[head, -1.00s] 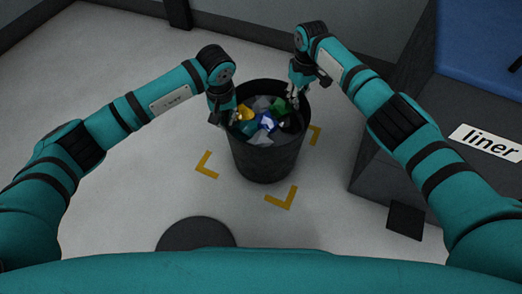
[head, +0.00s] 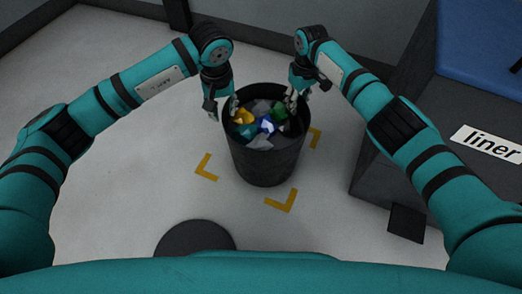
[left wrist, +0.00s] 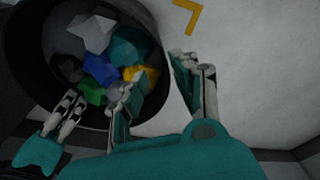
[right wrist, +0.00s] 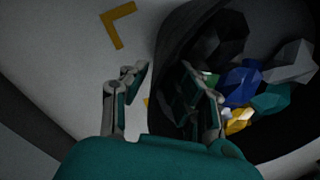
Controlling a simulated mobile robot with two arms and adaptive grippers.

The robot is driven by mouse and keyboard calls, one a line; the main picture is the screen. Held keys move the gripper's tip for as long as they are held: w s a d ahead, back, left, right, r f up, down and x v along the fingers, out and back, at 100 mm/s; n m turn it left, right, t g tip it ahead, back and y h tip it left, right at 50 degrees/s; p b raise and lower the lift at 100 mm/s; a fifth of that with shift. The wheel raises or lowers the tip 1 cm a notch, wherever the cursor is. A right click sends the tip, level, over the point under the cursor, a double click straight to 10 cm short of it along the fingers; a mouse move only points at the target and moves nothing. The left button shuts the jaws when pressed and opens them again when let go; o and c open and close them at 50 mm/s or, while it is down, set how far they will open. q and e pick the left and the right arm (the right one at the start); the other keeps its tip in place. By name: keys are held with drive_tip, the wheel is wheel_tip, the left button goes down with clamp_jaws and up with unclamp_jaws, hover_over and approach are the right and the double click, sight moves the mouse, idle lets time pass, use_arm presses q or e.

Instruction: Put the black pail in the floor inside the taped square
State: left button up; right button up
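The black pail (head: 265,160) is upright between three yellow tape corners, at left (head: 207,167), front (head: 282,200) and right (head: 314,137). Any back corner is hidden. I cannot tell whether its bottom touches the floor. My left gripper (head: 222,107) is open at the pail's left rim. In the left wrist view its fingers (left wrist: 157,92) are apart, one over the pail and one outside. My right gripper (head: 297,98) is at the back right rim. In the right wrist view its fingers (right wrist: 164,85) are apart, either side of the pail wall (right wrist: 167,55).
Several faceted coloured lumps (head: 265,125) fill the pail. A dark grey box labelled "liner" (head: 400,165) stands to the right, with a blue surface (head: 485,45) behind. A wall (head: 260,25) runs along the back. The floor left of the pail (head: 110,180) is clear.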

drive_tip(key=shift+r, duration=0.2)
use_arm(q)
drive_tip(key=r, duration=0.5)
drive_tip(key=shift+s, duration=0.35)
use_arm(e)
wheel_tip(320, 180, up, 12)
drive_tip(key=shift+w+d+f, duration=0.2)
drive_tip(key=shift+d, duration=0.1)
